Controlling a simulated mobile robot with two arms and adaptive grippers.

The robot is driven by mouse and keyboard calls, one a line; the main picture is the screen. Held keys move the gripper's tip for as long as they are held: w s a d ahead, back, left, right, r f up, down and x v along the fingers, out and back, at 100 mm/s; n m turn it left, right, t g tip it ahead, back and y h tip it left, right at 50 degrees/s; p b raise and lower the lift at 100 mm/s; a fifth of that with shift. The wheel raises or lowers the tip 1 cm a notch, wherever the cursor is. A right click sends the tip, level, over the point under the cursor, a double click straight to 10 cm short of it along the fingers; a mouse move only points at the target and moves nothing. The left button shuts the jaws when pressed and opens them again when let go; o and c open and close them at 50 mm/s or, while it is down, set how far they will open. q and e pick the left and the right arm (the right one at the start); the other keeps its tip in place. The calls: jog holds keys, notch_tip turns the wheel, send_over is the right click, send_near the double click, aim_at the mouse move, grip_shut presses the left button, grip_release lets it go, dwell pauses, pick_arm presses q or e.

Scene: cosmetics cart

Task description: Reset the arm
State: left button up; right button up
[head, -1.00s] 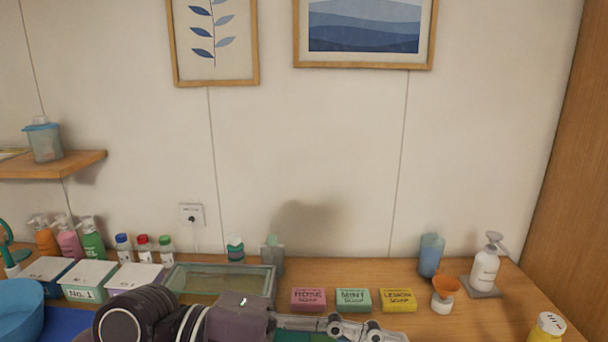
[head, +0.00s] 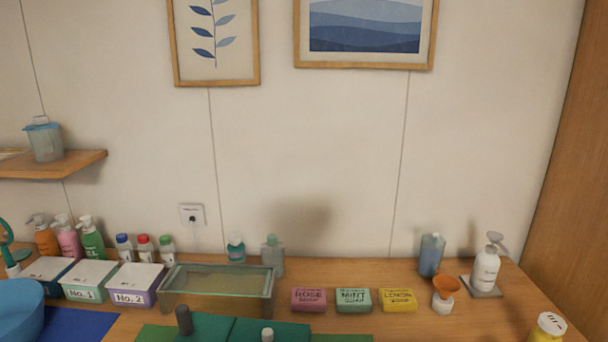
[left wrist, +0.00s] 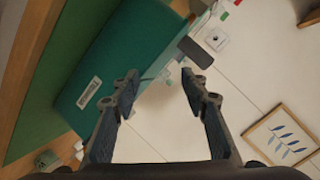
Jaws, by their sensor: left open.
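My left gripper (left wrist: 160,84) shows in the left wrist view with its two dark fingers spread apart and nothing between them. Beyond the fingers are the white wall and, to the upper left, a teal box (left wrist: 125,60) with a small white label. In the head view neither of my arms nor grippers shows. A teal object (head: 220,328) with two upright knobs is at the bottom edge, partly cut off by the frame.
The wooden counter (head: 420,325) carries a glass-topped box (head: 215,304), rose soap (head: 308,299), mint soap (head: 353,299), lemon soap (head: 398,299), an orange funnel (head: 446,288) and a white pump bottle (head: 486,268). Boxes No.1 (head: 85,294) and No.2 (head: 132,298) stand left.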

pick_arm(q)
jog(key=s+f+n+g, duration=0.7)
jog(key=s+f+g, duration=0.4)
jog(key=s+f, duration=1)
pick_arm(e)
jog(key=s+m+g, duration=0.1)
jog(key=s+g, duration=0.2)
jog(key=s, duration=0.2)
pick_arm(q)
notch_tip(320, 180, down, 24)
jog(key=s, duration=0.3)
pick_arm(e)
notch_tip(320, 180, down, 27)
jog(key=s+g, duration=0.1)
jog(key=s, duration=0.1)
pick_arm(q)
jog(key=s+a+f+g+b, duration=0.1)
jog(key=s+a+f, duration=0.2)
jog(key=s+f, duration=1.4)
jog(key=shift+g, duration=0.4)
pick_arm(e)
jog(key=s+d+f+g+h, duration=0.1)
jog(key=s+d+f, duration=0.1)
jog(key=s+f, duration=1.5)
jog(key=shift+d, duration=0.3)
jog(key=shift+s, duration=0.1)
